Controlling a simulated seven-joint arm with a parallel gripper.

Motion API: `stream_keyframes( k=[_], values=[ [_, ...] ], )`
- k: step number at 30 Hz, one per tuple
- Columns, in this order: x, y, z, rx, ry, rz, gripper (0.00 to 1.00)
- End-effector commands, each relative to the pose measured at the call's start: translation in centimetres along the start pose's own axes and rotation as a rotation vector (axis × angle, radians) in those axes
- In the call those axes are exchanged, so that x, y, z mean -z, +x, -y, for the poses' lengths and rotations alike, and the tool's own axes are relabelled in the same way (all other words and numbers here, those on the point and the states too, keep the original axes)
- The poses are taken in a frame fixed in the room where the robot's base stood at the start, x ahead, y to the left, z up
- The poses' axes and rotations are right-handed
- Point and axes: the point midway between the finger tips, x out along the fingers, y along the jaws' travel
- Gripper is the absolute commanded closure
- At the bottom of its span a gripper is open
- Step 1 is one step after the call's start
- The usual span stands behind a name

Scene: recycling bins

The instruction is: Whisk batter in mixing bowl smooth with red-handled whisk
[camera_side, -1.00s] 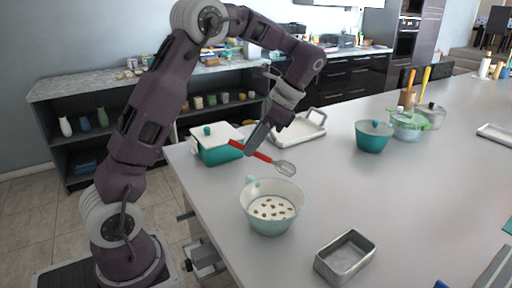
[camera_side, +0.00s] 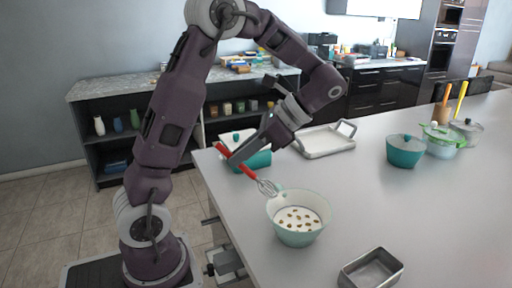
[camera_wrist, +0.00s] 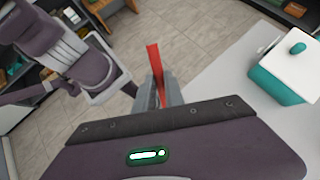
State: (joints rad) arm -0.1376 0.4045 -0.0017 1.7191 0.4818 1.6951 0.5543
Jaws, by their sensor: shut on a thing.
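The mixing bowl (camera_side: 283,232) is pale mint and stands on the counter. It holds white batter (camera_side: 301,217) with several brown lumps. My gripper (camera_side: 236,161) is shut on the red handle of the whisk (camera_side: 266,187). The whisk slants down to the right, its wire head at the bowl's upper left rim. Whether the wires touch the rim I cannot tell. In the wrist view the red handle (camera_wrist: 154,66) sticks up between my gripper's fingers (camera_wrist: 165,92), and the whisk head is hidden.
A teal pot with a white lid (camera_side: 257,160) stands just behind my gripper. A white tray (camera_side: 325,143) is behind to the right. A metal loaf tin (camera_side: 371,270) sits in front right of the bowl. More pots (camera_side: 404,152) stand at the right. The middle of the counter is clear.

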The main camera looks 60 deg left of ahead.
Motion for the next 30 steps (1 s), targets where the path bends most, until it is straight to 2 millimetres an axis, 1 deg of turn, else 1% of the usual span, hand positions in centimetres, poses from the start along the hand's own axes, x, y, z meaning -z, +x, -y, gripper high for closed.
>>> stream_keyframes(
  k=[4, 5, 6, 24, 30],
  values=[
    [-0.6, 1.9, -0.1, -0.002, 0.000, 0.001, 1.00],
    [-0.2, 2.0, -0.1, -0.001, 0.002, 0.000, 1.00],
    [0.4, 1.9, 0.0, 0.001, 0.003, 0.000, 1.00],
    [8.3, 1.4, 0.0, 0.000, 0.002, 0.000, 1.00],
    [10.6, 1.3, 0.0, 0.001, 0.001, -0.001, 1.00]
  ],
)
